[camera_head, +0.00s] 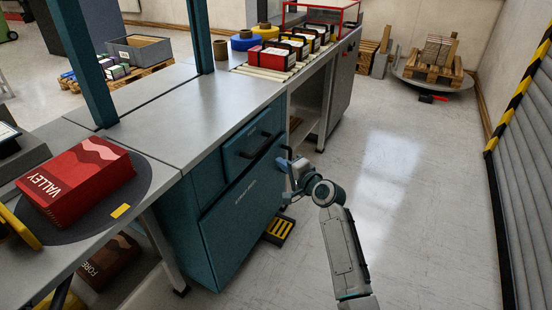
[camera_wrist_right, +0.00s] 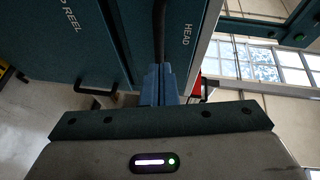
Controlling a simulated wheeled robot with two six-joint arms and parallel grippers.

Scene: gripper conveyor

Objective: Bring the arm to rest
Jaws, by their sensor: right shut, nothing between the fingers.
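My right arm (camera_head: 345,250) comes in from the bottom of the head view and reaches up toward the teal cabinet (camera_head: 240,230). My right gripper (camera_head: 282,163) is beside the cabinet's front, close to the drawer handle. In the right wrist view its blue fingers (camera_wrist_right: 158,84) are together with nothing between them. Whether the fingers touch the cabinet I cannot tell. My left gripper is not in view.
A red VALLEY pack (camera_head: 80,180) lies on a dark round plate at left. Several boxes (camera_head: 290,50) stand on the rollers behind. A yellow-slotted black object (camera_head: 279,230) is on the floor by the cabinet. The floor at right (camera_head: 430,200) is clear up to the shutter (camera_head: 525,170).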

